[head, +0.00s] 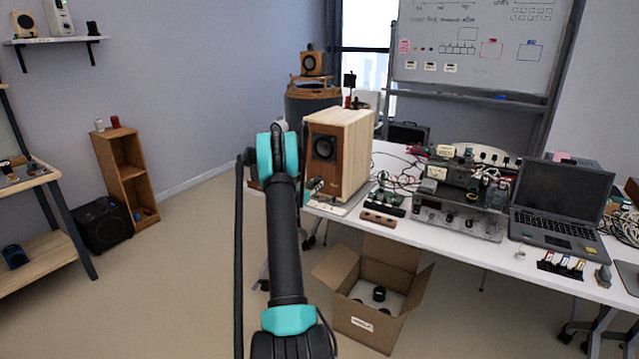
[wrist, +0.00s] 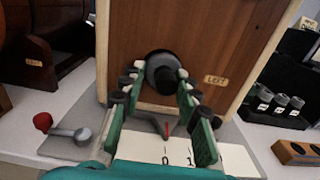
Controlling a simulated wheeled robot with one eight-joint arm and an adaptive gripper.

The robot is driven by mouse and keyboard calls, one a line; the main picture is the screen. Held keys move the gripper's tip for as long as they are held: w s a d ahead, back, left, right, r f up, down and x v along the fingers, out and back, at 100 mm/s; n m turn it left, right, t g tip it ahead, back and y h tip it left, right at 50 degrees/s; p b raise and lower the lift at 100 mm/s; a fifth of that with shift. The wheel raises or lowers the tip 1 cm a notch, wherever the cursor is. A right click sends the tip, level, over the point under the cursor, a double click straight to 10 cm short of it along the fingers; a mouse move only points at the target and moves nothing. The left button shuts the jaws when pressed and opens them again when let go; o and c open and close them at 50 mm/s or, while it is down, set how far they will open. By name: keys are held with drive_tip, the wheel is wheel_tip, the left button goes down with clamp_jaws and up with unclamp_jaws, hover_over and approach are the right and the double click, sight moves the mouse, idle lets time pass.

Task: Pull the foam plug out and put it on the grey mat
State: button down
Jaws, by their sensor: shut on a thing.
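A wooden speaker (head: 347,150) stands on the white table, its brown front towards me. In the wrist view, its front (wrist: 215,45) has a label reading LEFT. A dark grey round foam plug (wrist: 163,72) is at the port low on that front, and my gripper (wrist: 158,78) is shut on it, one green finger on each side. I cannot tell how far the plug sits in the port. My gripper also shows in the head view (head: 313,187). A flat grey sheet (wrist: 118,108), perhaps the grey mat, lies under and in front of the speaker.
A white card with printed numbers (wrist: 235,158) lies below my fingers. A red-knobbed grey piece (wrist: 62,130) is at left; a black holder (wrist: 275,115) and a wooden block (wrist: 298,152) are at right. An open carton (head: 368,320) stands on the floor below the table.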

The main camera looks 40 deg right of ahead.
drive_tip(key=shift+s, duration=0.15)
drive_tip(key=v, duration=0.7)
drive_tip(key=shift+a, duration=0.4)
idle(1.2)
idle(0.5)
